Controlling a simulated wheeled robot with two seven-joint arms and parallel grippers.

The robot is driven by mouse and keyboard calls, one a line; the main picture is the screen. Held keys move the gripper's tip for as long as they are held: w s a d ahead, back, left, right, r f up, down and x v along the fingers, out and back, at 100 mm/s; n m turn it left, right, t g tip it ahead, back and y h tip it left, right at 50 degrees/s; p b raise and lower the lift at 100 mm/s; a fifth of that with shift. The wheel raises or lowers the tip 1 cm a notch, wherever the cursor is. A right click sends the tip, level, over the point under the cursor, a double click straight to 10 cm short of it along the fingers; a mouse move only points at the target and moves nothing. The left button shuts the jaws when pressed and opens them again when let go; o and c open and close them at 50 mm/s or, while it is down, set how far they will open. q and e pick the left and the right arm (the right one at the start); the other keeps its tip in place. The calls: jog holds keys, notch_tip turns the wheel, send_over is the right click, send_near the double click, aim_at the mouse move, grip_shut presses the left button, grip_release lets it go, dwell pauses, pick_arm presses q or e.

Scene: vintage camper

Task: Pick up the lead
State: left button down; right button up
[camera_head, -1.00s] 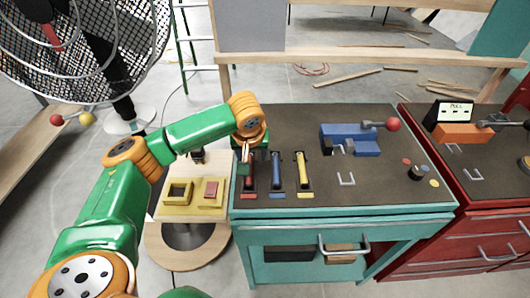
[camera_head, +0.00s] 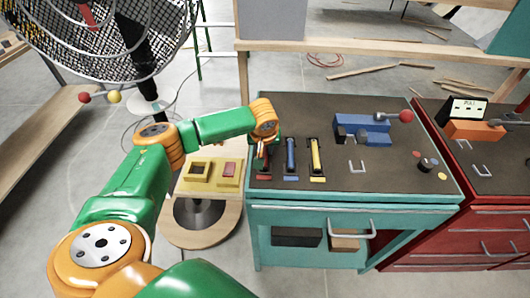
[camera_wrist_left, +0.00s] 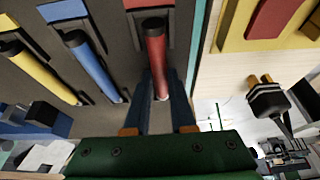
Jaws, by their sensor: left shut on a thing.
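My left gripper (camera_head: 263,143) is shut on a red cylinder (camera_wrist_left: 157,52) at the left front of the teal cabinet's dark top. In the left wrist view its two fingers (camera_wrist_left: 160,88) stand on either side of the cylinder, whose far end is still at its dark holder. A black plug-like piece with two tan prongs (camera_wrist_left: 268,100), perhaps a lead, shows at the right of the wrist view, apart from the gripper. In the head view my forearm appears to hide it. My right gripper is not in view.
A blue cylinder (camera_head: 290,153) and a yellow cylinder (camera_head: 315,154) stand close to the right of the red one. A blue clamp-like device (camera_head: 365,128) sits farther right. A fan (camera_head: 100,35) stands at the upper left.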

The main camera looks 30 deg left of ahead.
pick_arm(q)
jog(key=shift+w, duration=0.15)
jog(key=shift+r+b, duration=0.3)
jog(key=shift+r, duration=0.15)
jog(key=s+d+r, duration=0.9)
jog(key=s+r, duration=0.1)
jog(key=r, duration=0.2)
jog(key=shift+d, duration=0.35)
